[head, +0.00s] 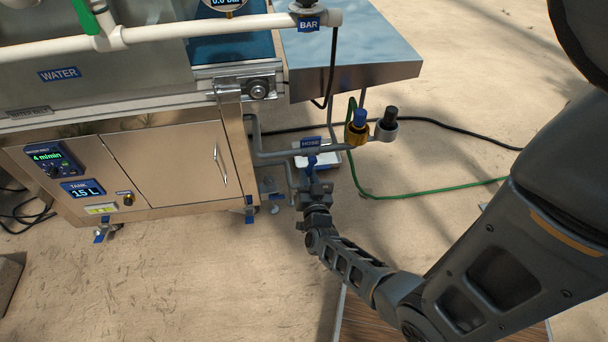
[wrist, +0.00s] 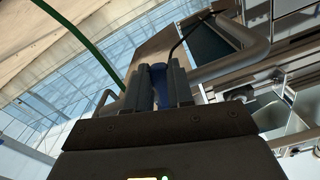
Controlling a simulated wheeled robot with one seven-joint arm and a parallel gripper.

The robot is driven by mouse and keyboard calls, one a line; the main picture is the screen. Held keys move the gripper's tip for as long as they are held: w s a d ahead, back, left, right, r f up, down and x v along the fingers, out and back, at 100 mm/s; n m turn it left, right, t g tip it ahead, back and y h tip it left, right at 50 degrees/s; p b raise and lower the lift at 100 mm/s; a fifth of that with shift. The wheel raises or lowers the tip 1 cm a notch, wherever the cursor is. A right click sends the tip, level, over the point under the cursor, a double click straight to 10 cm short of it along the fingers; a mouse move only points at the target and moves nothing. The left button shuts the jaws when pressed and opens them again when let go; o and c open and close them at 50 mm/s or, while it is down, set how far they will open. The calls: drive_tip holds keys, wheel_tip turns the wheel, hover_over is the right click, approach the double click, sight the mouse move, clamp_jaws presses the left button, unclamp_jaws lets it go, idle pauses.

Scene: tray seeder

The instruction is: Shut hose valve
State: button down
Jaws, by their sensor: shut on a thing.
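The hose valve sits on the grey pipe under the blue HOSE label (head: 310,143) in the head view. Its blue handle (head: 311,161) points from the pipe toward my gripper (head: 315,186), at an angle across the pipe. In the wrist view, the blue handle (wrist: 159,78) lies between the two dark fingers of my gripper (wrist: 158,88), which is shut on it. The fingers hide part of the handle, and the valve body is mostly hidden.
The steel cabinet (head: 168,165) stands to the left. A metal shelf (head: 350,62) juts out above the pipe. A blue-capped brass fitting (head: 358,126) and a dark-capped one (head: 388,124) are to the right. A green hose (head: 440,190) lies on the sandy floor.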

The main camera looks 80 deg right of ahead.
drive_tip(key=shift+s+d+f+n+p, duration=0.15)
drive_tip(key=shift+s+n, duration=0.2)
drive_tip(key=shift+n, duration=0.5)
drive_tip(key=shift+s+d+f+n+p, duration=0.15)
drive_tip(key=shift+s+n, duration=0.2)
drive_tip(key=shift+n, duration=0.5)
drive_tip(key=shift+r, duration=0.1)
drive_tip(key=c, duration=1)
unclamp_jaws()
drive_tip(key=v, duration=0.8)
drive_tip(key=shift+p, duration=0.35)
